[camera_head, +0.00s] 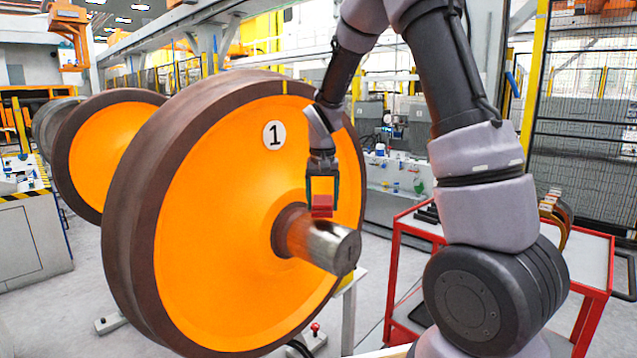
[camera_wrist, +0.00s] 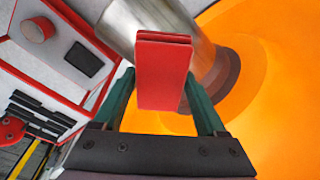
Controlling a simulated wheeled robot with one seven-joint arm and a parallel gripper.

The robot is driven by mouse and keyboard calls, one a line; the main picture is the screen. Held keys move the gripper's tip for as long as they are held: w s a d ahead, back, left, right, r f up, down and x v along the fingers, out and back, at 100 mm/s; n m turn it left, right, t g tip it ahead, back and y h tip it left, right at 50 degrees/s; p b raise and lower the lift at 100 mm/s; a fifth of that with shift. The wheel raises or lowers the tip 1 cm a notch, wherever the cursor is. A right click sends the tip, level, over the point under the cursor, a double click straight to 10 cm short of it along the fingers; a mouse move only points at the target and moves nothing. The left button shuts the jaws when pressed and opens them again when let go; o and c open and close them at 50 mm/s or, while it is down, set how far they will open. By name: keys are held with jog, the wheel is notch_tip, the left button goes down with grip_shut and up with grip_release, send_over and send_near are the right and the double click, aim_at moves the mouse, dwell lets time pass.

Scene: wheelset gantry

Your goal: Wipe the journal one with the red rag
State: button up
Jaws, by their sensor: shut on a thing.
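The orange wheel (camera_head: 225,220) with a dark rim carries a round white label with a "1". Its journal (camera_head: 325,245) is a short shiny steel shaft that sticks out from the wheel's hub. My gripper (camera_head: 321,195) is shut on the red rag (camera_head: 321,205), a folded red block, at the top of the journal. In the wrist view the rag (camera_wrist: 163,72) sits between my green fingers, in front of the journal (camera_wrist: 140,25). I cannot tell whether the rag touches the steel.
A red-framed trolley (camera_head: 588,262) stands at the right, behind my arm, with dark items and curved brown parts on top. A second orange wheel (camera_head: 105,150) stands behind at the left. A grey cabinet (camera_head: 35,240) is at the far left. Grey floor shows between them.

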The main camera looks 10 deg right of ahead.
jog(key=shift+w+r, duration=0.1)
jog(key=shift+r, duration=2.6)
